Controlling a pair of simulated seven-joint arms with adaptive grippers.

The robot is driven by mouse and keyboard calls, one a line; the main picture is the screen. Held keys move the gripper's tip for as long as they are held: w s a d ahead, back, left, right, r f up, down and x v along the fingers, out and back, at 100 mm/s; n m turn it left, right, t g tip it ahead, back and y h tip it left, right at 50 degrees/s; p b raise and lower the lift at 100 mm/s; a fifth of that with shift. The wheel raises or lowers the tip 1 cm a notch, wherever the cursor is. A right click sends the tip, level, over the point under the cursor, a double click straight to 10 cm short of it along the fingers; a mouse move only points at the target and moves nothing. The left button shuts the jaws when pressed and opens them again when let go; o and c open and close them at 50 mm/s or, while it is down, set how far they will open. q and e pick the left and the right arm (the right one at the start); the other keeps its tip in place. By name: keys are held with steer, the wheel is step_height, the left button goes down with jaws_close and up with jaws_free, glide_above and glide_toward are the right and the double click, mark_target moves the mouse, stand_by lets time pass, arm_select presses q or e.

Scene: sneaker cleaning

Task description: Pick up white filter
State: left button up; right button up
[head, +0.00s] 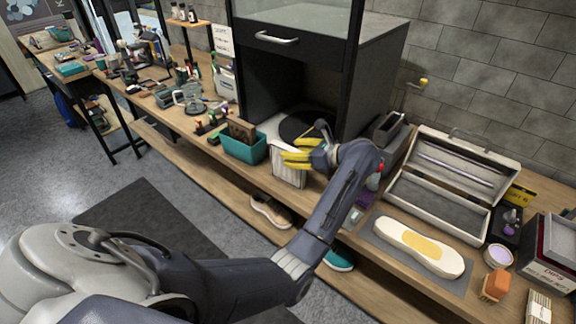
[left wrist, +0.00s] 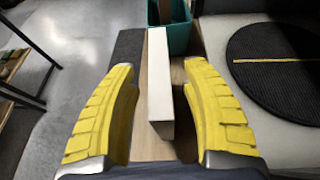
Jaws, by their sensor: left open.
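The white filter (head: 289,174) is a thin white pleated panel standing upright on the wooden bench, in front of the black cabinet and to the right of the teal bin. In the left wrist view the filter (left wrist: 159,82) shows edge-on between the yellow fingers. My left gripper (head: 286,156) is open at the filter's upper part, with one finger on each side. In the left wrist view the gripper (left wrist: 160,75) has visible gaps to the filter on both sides. The filter's upper part is partly hidden by the fingers in the head view. My right gripper is not in view.
The teal bin (head: 240,148) stands close to the left of the filter. A round black mat (head: 300,124) lies behind, in the cabinet's opening. An open grey case (head: 450,190) and a white sole (head: 418,245) lie to the right. Shoes sit on the lower shelf.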

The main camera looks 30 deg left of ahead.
arm_select(q)
steer(key=shift+x, duration=1.25)
jaws_close()
